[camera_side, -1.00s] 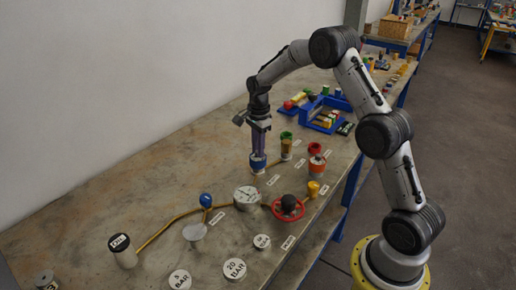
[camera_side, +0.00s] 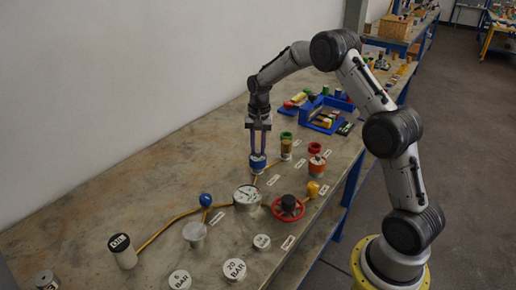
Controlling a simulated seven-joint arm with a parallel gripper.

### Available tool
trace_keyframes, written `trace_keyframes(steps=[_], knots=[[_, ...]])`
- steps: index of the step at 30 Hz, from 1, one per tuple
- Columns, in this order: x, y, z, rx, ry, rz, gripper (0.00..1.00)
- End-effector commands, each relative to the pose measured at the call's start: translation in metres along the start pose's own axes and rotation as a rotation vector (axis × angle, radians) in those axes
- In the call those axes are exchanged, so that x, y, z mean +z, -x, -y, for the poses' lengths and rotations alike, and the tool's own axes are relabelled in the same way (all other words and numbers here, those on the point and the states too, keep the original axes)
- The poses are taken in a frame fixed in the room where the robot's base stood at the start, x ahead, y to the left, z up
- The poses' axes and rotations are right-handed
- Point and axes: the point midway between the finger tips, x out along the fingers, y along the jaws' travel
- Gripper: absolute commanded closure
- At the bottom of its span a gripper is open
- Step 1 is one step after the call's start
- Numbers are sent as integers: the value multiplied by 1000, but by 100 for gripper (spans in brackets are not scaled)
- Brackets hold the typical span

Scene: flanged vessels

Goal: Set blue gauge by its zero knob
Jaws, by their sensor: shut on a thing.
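The blue gauge (camera_side: 258,167) is a small blue piece with a pale lower part, standing on the bench at the end of the brass pipe. My gripper (camera_side: 258,155) points straight down over it, with its two purple fingers closed on its top. The zero knob is too small and too covered by the fingertips to make out on its own. The gauge's reading cannot be seen from here.
A white dial (camera_side: 247,195), a red handwheel (camera_side: 288,207), a blue ball-topped part (camera_side: 206,200) and a yellow knob (camera_side: 313,187) stand nearby. A green-topped cylinder (camera_side: 286,145) is close on the right. Blue trays (camera_side: 325,119) lie behind.

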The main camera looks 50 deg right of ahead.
Motion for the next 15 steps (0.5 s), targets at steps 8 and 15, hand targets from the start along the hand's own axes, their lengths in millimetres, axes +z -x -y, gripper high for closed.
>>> trace_keyframes(steps=[8,15], knots=[[0,0,0,-1,61,2,100],[0,0,0,0,68,2,100]])
